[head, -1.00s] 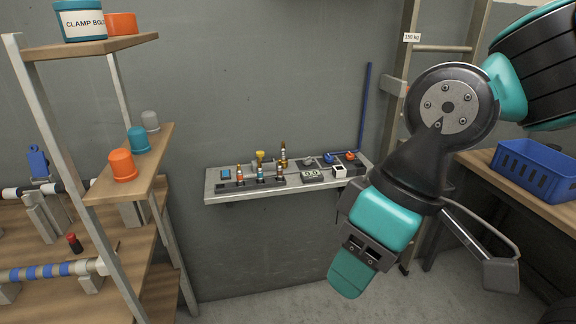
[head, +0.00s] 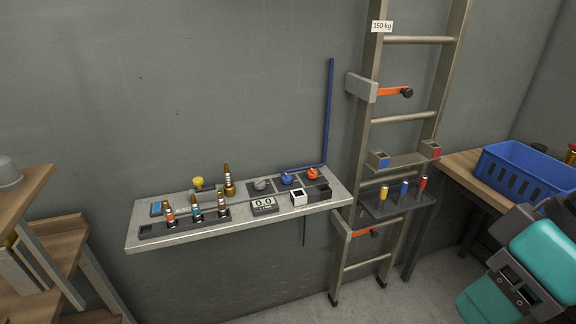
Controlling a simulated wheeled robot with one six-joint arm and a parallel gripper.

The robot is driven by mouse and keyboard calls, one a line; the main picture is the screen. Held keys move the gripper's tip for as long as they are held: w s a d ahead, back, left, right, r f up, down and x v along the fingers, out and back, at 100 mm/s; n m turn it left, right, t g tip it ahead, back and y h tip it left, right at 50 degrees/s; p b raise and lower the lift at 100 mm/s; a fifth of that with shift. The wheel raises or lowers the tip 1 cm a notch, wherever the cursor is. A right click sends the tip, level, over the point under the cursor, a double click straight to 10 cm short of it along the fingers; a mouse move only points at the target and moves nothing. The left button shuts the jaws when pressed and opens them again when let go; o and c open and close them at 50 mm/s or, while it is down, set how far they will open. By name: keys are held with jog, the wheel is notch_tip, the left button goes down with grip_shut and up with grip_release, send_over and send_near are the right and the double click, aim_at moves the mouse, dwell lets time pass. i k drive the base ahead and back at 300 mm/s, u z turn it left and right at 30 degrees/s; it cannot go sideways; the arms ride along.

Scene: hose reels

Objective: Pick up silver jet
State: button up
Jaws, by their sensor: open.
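A silver-grey piece (head: 262,184), which looks like the silver jet, sits on a dark square pad on the wall shelf (head: 150,240). A blue piece (head: 287,178) and an orange piece (head: 312,174) of similar form sit to its right. My gripper (head: 490,300) is at the lower right, partly cut off by the frame edge. It is open, far right of the shelf and apart from the silver piece. Nothing shows held in it, though its tips are not clearly seen.
A dark rack of banded nozzles (head: 186,222), a brass nozzle (head: 228,181), a display box (head: 264,205) and a white box (head: 299,197) share the shelf. A ladder (head: 376,130) stands right of it, with a blue crate (head: 520,175) beyond. Wooden shelving (head: 50,240) is at left.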

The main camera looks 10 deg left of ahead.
aim_at(228, 179)
jog(key=z, duration=0.15)
jog(key=i, duration=1.1)
jog(key=u, duration=0.7)
